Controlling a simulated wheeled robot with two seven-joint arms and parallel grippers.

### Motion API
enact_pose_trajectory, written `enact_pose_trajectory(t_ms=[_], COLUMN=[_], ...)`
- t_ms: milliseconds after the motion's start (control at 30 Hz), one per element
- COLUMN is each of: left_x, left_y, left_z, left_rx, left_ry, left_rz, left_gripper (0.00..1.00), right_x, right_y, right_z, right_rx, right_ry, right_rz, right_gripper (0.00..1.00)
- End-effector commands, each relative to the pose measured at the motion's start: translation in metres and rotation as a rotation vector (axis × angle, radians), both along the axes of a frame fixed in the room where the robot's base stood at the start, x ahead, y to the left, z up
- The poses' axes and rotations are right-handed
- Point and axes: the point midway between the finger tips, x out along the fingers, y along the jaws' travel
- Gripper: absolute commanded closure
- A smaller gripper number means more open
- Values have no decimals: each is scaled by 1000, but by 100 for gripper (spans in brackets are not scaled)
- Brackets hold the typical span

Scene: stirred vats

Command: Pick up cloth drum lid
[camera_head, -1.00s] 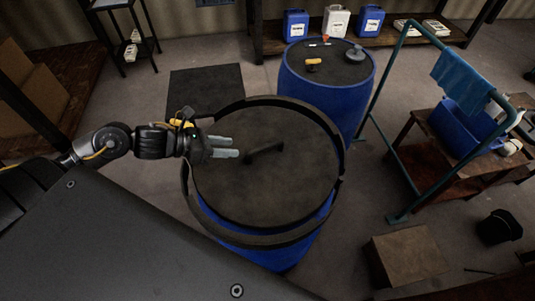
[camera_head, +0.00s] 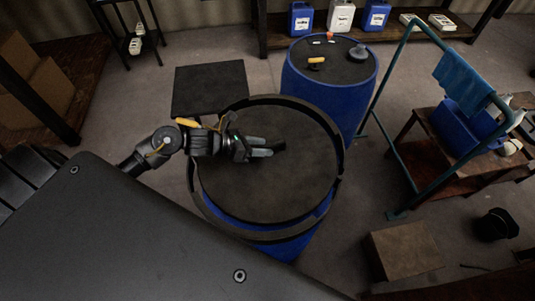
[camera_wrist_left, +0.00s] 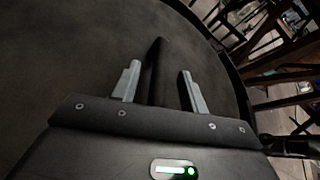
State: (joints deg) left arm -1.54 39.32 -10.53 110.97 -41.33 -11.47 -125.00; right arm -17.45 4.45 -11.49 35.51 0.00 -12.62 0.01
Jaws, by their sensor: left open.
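The drum lid (camera_head: 270,190) is a dark round disc with a raised bar handle in its middle, lying on a blue drum (camera_head: 285,247). My left gripper (camera_head: 268,149) is over the lid at the handle, which it partly hides in the head view. In the left wrist view the lid (camera_wrist_left: 75,55) fills the left and middle. The handle (camera_wrist_left: 152,70) stands between the two open fingers of my left gripper (camera_wrist_left: 159,84), with a gap on each side. I cannot tell the fingers' exact height over the lid. My right gripper is not in view.
A dark ring (camera_head: 341,178) surrounds the lid's edge. A second blue drum (camera_head: 345,98) with small items on top stands behind. A teal rail (camera_head: 391,82) with a blue cloth (camera_head: 462,77) stands at right. A cardboard box (camera_head: 404,251) sits on the floor.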

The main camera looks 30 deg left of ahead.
Motion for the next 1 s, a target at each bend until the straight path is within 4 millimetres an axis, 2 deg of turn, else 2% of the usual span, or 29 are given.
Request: enact_pose_trajectory(t_ms=[233, 500, 600, 1000], left_x=[1, 1, 1, 1], left_y=[-1, -1, -1, -1], left_z=[-2, -1, -1, -1], left_rx=[0, 0, 0, 1], left_ry=[0, 0, 0, -1], left_rz=[1, 1, 1, 0], left_gripper=[56, 90, 100, 100], right_x=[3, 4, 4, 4], right_y=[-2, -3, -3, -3], right_z=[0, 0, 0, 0], right_rx=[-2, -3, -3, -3], right_ry=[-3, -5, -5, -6], right_rz=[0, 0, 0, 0], right_gripper=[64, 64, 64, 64])
